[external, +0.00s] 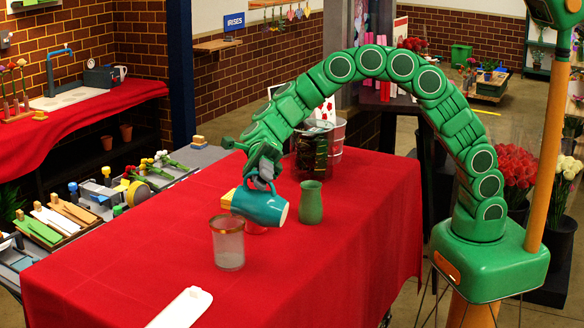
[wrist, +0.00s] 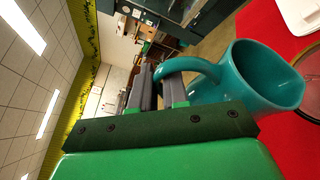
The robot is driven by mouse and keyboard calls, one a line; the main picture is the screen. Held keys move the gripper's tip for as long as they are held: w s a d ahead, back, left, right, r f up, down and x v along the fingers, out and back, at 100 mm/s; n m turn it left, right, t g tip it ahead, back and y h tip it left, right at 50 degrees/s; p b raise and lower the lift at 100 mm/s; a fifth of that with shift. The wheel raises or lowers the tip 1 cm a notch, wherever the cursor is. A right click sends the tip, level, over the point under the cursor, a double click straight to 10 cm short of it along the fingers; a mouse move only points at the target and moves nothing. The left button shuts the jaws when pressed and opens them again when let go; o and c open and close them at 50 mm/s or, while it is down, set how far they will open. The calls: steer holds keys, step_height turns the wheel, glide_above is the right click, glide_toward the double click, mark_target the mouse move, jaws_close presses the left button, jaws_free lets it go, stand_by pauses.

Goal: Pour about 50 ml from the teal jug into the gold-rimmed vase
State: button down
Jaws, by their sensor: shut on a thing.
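The teal jug (external: 262,207) is held off the table, tipped far over almost onto its side, with its pale base to the right and its mouth to the left. My gripper (external: 264,176) is shut on the jug's handle, which shows between the fingers in the wrist view (wrist: 188,66). The clear glass vase with the gold rim (external: 228,246) stands upright just left of and in front of the jug. Part of the vase (wrist: 311,88) shows at the right edge in the wrist view, beside the jug's mouth. I see no stream, and cannot tell the liquid level.
A green vase (external: 311,204) stands close to the right of the jug. A metal bucket (external: 335,138) and a dark container are behind. A long white tray (external: 181,308) lies at the front edge. The red-covered table (external: 350,240) is clear at the right.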

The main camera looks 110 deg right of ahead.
mark_target(282, 200)
steer(key=shift+w+d+r+m+y, duration=0.3)
steer(key=shift+w+d+r+m, duration=0.15)
steer(key=shift+w+m, duration=0.3)
stand_by(1.6)
steer(key=shift+s, duration=0.1)
steer(key=shift+s+a+f+n, duration=0.25)
steer(key=shift+s+n, duration=0.2)
steer(key=shift+s, duration=0.05)
steer(key=shift+s+a+f+n+h, duration=0.3)
steer(key=shift+s+a+n, duration=0.15)
steer(key=shift+s, duration=0.15)
steer(key=shift+s+a+f+n+h, duration=0.25)
steer(key=shift+s+a+n, duration=0.15)
steer(key=shift+s, duration=0.2)
steer(key=shift+s+a+f+n+h, duration=0.25)
steer(key=shift+s+a+f+n, duration=0.2)
steer(key=shift+s+f+n, duration=0.35)
steer(key=shift+s+a+f+n+t+h+b, duration=0.1)
steer(key=shift+s+a+f+n+t+h, duration=0.55)
steer(key=shift+s+f+n, duration=0.85)
steer(key=shift+s+a+f+n+t+h+b, duration=0.1)
steer(key=shift+s+a+f+n+t+h, duration=0.55)
steer(key=shift+f+n, duration=1.55)
steer(key=shift+s+a+f+n+t+h+b, duration=0.1)
steer(key=shift+s+a+f+n+t+h, duration=0.75)
steer(key=shift+f, duration=1.8)
steer(key=shift+s+g, duration=0.3)
steer(key=shift+g, duration=0.05)
